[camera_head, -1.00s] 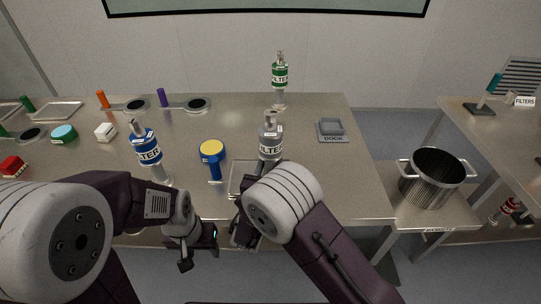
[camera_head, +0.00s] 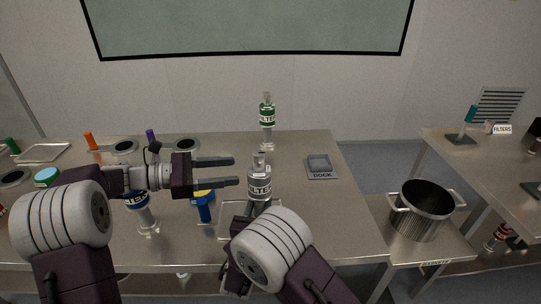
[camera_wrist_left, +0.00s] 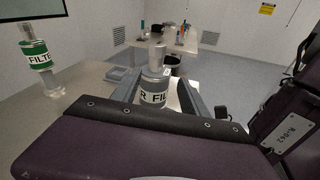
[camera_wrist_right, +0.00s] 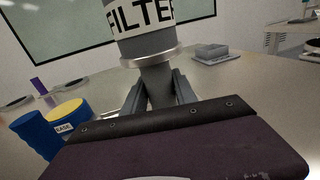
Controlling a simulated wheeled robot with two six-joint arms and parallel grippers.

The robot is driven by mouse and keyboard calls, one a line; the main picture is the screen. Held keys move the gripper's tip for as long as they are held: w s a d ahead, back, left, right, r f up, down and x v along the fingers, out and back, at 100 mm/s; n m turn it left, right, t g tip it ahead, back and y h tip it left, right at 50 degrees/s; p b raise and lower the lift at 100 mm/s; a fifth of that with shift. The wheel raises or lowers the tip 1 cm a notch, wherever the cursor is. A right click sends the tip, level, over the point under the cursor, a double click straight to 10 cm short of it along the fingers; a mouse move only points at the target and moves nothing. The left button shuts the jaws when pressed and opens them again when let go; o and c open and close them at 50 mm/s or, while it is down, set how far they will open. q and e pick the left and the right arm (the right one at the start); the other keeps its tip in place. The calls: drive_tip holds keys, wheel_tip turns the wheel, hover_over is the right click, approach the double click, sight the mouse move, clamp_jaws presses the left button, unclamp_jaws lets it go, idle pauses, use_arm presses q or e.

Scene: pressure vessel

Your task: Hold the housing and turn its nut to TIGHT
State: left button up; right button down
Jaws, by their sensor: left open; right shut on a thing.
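The grey filter housing (camera_head: 260,185) with a white FILTER band stands upright near the table's front, its narrow metal top (camera_head: 259,161) uppermost. In the right wrist view my right gripper (camera_wrist_right: 158,92) is shut on the grey stem below the housing's band (camera_wrist_right: 145,20). In the head view my right arm hides that grip. My left gripper (camera_head: 236,171) is open and level, its fingers pointing right at the housing's upper part. In the left wrist view the housing (camera_wrist_left: 154,92) appears ahead between the open fingers, apparently not gripped. No TIGHT mark is legible.
A green-banded filter (camera_head: 267,115) stands behind. A blue-banded filter (camera_head: 138,212) and a blue-and-yellow piece (camera_head: 203,208) stand to the left, below my left arm. A grey dock (camera_head: 320,168) lies right. A metal pot (camera_head: 423,212) stands beyond the table's right edge.

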sight(259, 156)
use_arm(q)
drive_tip(key=w+d+r+n+h, duration=0.1)
drive_tip(key=w+d+r, duration=0.1)
drive_tip(key=d, duration=0.9)
drive_tip(key=shift+w+d, duration=0.35)
drive_tip(key=shift+w, duration=0.4)
clamp_jaws()
